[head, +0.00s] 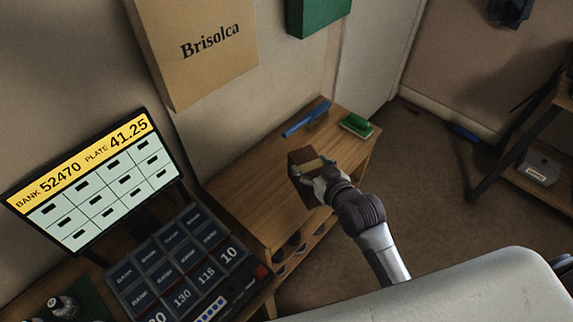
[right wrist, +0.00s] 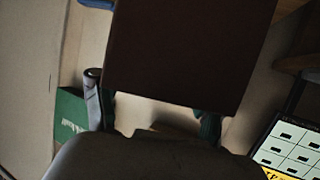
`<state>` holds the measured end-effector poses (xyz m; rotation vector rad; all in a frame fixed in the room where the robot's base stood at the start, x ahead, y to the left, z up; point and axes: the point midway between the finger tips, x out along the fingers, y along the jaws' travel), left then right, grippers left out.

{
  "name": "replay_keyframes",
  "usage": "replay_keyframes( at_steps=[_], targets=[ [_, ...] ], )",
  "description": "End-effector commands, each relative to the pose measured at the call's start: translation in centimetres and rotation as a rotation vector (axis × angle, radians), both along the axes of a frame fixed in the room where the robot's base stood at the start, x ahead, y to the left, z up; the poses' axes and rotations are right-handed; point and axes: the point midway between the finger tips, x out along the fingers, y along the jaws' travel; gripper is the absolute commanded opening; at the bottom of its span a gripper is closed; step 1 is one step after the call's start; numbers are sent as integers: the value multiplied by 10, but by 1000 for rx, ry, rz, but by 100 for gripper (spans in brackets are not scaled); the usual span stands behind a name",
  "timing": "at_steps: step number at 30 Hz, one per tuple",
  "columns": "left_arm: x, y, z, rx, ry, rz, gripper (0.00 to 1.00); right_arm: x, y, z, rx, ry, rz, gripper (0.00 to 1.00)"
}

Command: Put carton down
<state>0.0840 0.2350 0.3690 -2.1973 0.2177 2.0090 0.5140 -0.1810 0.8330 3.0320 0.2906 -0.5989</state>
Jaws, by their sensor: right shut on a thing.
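The carton (head: 302,157), a dark brown box, is held by my right gripper (head: 318,178) over the small wooden table (head: 262,175) in the head view. In the right wrist view the carton (right wrist: 188,50) fills the upper middle as a dark flat face, with the fingers of my right gripper (right wrist: 155,115) on either side of it. My right gripper is shut on the carton. Whether the carton touches the table top cannot be told. My left gripper is not in view.
A blue object (head: 307,118) and a green-topped block (head: 356,125) lie at the table's far end. A keypad (head: 180,262) and a lit screen (head: 97,183) stand at the left. The table top left of the carton is bare. A shelf (head: 545,150) stands far right.

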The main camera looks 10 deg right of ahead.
Motion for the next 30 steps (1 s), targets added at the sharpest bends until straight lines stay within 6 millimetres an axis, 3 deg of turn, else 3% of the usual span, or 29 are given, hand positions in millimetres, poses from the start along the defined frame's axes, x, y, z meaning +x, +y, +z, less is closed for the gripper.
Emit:
replay_keyframes(
  at_steps=[6,12,16,24,30],
  targets=[
    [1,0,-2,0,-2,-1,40,36,39,-30,4,0,-1,36],
    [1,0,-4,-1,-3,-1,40,55,59,-47,2,-1,-1,36],
    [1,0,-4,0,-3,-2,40,58,62,-54,0,1,0,36],
    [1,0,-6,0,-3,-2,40,58,62,-89,-1,1,0,36],
    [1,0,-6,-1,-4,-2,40,58,62,-89,0,-2,0,36]
  ],
)
